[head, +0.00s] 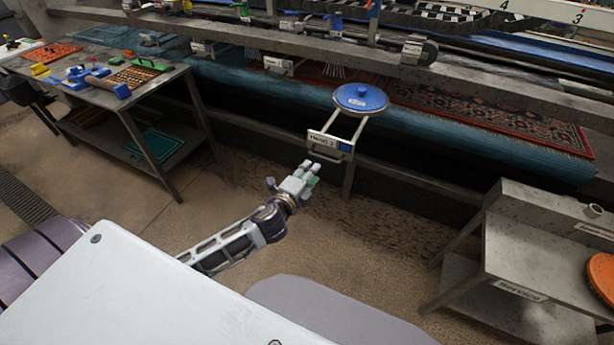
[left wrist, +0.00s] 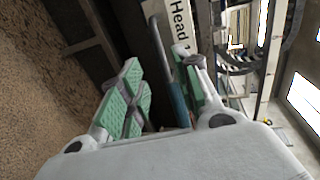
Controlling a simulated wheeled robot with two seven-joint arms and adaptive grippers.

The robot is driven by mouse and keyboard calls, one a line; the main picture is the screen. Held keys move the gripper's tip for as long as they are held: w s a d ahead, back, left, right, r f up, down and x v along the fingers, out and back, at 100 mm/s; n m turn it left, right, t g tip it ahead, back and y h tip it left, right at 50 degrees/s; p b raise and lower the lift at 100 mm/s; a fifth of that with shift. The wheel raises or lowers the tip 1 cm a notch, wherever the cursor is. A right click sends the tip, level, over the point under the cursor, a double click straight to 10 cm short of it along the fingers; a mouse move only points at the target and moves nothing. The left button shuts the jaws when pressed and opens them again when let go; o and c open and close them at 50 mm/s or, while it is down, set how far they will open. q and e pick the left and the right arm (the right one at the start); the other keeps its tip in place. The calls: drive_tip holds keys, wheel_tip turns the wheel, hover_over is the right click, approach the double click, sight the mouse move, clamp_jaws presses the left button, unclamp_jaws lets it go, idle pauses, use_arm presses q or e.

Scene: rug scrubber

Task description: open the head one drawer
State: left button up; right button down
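The head one drawer (head: 322,139) shows in the head view as a small labelled front under the long machine beam, with pale side rails behind it and a grey handle (head: 328,154) below the label. Its white label reading "Head" (left wrist: 184,22) shows at the top of the left wrist view. My left gripper (head: 306,173) is just below and in front of the handle, apart from it in the head view. In the left wrist view my left gripper (left wrist: 160,98) has its green-padded fingers spread, with a grey bar beyond and between them. My right gripper is out of view.
A round blue lid-like disc (head: 360,97) sits above and behind the drawer. A tool table (head: 150,92) stands at left and a service cart (head: 530,230) at right. The floor before the drawer is clear.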

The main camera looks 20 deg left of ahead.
use_arm(q)
drive_tip(key=shift+s+r, duration=0.15)
drive_tip(key=shift+s, duration=0.55)
idle(0.4)
